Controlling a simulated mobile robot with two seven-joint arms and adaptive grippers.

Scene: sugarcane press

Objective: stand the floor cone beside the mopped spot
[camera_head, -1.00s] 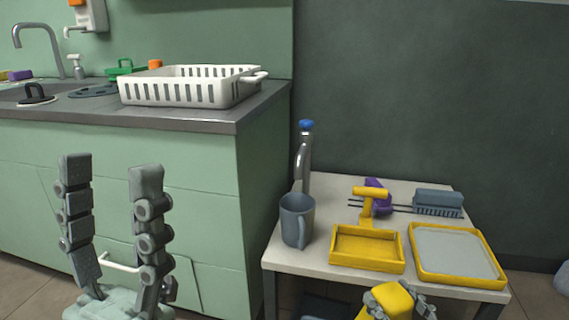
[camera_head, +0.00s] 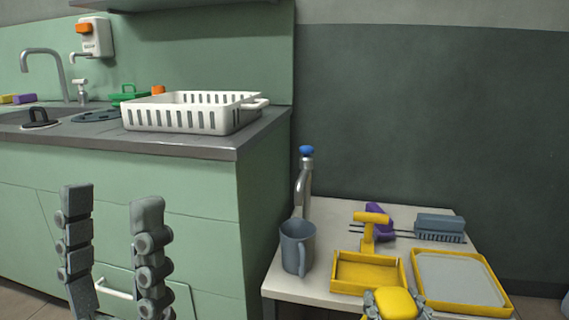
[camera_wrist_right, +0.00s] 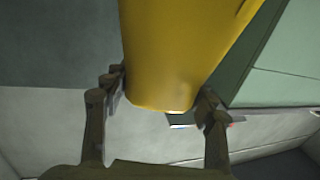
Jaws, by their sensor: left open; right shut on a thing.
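My right gripper (camera_head: 394,302) is shut on a yellow tapered thing, the floor cone (camera_head: 391,304), in front of the small table. In the right wrist view the cone (camera_wrist_right: 185,45) fills the upper middle, with one finger of the right gripper (camera_wrist_right: 160,98) on each side of its narrow end. Most of the cone is below the head view's edge. My left gripper (camera_head: 112,194) is open and empty, fingers upward, in front of the green cabinet. The mopped spot is not in view.
A white side table (camera_head: 281,286) holds a grey mug (camera_head: 297,247), a yellow tray (camera_head: 367,272), a yellow-rimmed pad (camera_head: 455,277), a grey brush (camera_head: 440,228) and a blue-topped tap (camera_head: 306,165). A white basket (camera_head: 185,118) stands on the counter (camera_head: 200,147). Little floor shows.

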